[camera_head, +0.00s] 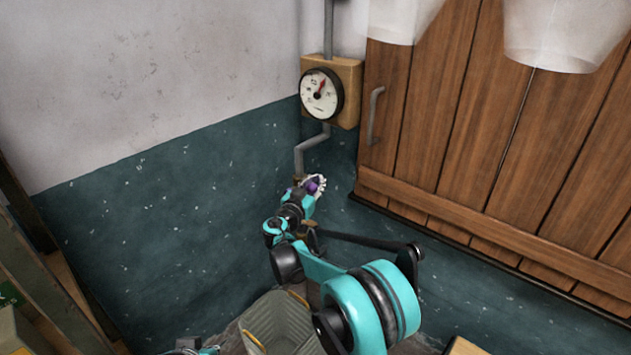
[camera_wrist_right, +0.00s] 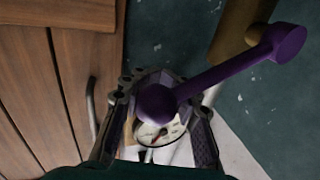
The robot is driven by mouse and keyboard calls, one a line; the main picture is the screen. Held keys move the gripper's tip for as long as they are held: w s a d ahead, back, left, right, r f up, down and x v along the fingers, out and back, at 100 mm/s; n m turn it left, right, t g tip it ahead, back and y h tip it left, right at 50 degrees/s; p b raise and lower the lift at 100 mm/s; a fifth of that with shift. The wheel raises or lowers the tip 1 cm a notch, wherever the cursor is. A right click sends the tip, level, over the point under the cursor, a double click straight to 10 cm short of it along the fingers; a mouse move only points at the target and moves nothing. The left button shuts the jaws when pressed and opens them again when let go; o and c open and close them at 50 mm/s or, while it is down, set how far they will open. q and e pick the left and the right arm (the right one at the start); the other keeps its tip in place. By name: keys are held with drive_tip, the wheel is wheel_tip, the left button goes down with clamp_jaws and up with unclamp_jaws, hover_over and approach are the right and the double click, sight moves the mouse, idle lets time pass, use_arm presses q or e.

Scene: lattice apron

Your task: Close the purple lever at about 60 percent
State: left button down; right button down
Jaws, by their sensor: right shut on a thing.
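The purple lever (camera_wrist_right: 215,77) runs across the right wrist view from a round end between my right gripper's fingers to a thick joint at the upper right, by a brown pipe. In the head view only a small purple bit (camera_head: 312,187) shows, mostly hidden by my right gripper (camera_head: 314,184). In the wrist view my right gripper (camera_wrist_right: 160,108) has one finger on each side of the lever's round end and is shut on it. A small teal and black part at the head view's bottom edge may be my left gripper (camera_head: 195,348); its jaws cannot be made out.
A round gauge (camera_head: 321,93) on a wooden block hangs above the lever, with a grey pipe (camera_head: 312,145) below it. A plank door (camera_head: 440,120) with a handle stands to the right. A grey bin (camera_head: 278,325) stands below my right arm. Shelving is at the left.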

wheel_tip(320, 180, down, 6)
drive_tip(key=s+d+m+t+h+b, duration=0.1)
drive_tip(key=m+b, duration=0.4)
drive_tip(key=m, duration=0.2)
drive_tip(key=shift+s+d+h, duration=0.25)
drive_tip(key=shift+s+h, duration=0.1)
drive_tip(key=shift+h, duration=0.05)
drive_tip(key=c, duration=1.1)
unclamp_jaws()
drive_tip(key=shift+f, duration=0.1)
drive_tip(key=v, duration=1.2)
